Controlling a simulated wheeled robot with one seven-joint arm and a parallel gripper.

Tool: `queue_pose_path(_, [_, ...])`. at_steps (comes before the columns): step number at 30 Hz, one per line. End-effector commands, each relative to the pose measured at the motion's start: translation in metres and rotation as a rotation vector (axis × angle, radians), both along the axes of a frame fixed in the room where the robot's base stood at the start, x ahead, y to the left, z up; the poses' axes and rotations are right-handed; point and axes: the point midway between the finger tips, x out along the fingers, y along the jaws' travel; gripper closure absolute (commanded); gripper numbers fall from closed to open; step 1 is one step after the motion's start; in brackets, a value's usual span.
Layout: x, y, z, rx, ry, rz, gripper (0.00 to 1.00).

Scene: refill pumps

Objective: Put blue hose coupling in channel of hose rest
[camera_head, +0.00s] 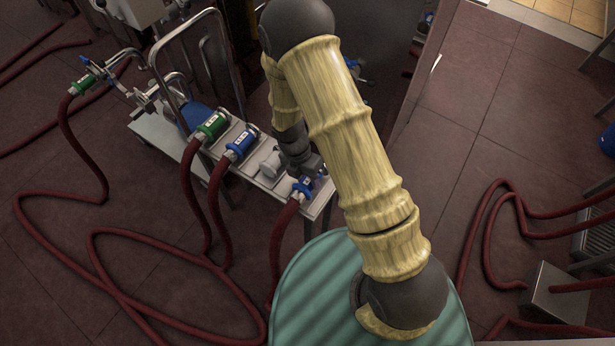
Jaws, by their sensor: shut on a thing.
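My gripper (309,172) is small and partly hidden below its dark wrist, at the right end of a metal bench. It is shut on a blue hose coupling (302,187), which has a dark red hose hanging down to the left. Another blue coupling (241,144) and a green coupling (213,126) lie farther left on the same bench, each with a red hose. The pale metal bench top (262,181) appears to be the hose rest. Its channels are too small to make out, and I cannot tell whether the held coupling touches it.
A pale flanged fitting (271,164) stands on the bench just left of my gripper. Metal rails (209,70) rise behind the bench. Red hoses (160,245) loop over the floor at left. A metal box (560,295) and more hoses are at right.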

Motion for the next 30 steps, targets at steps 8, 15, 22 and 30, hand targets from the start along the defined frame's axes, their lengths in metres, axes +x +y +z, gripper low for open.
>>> queue_pose_path(8, [0.000,0.000,-0.003,0.000,0.000,0.001,0.60])
queue_pose_path(15, [0.000,0.000,-0.003,0.000,0.000,0.001,0.36])
queue_pose_path(22, [0.000,0.000,-0.001,0.000,0.000,0.000,0.36])
queue_pose_path(30, [0.007,0.007,0.033,0.002,-0.004,-0.002,0.36])
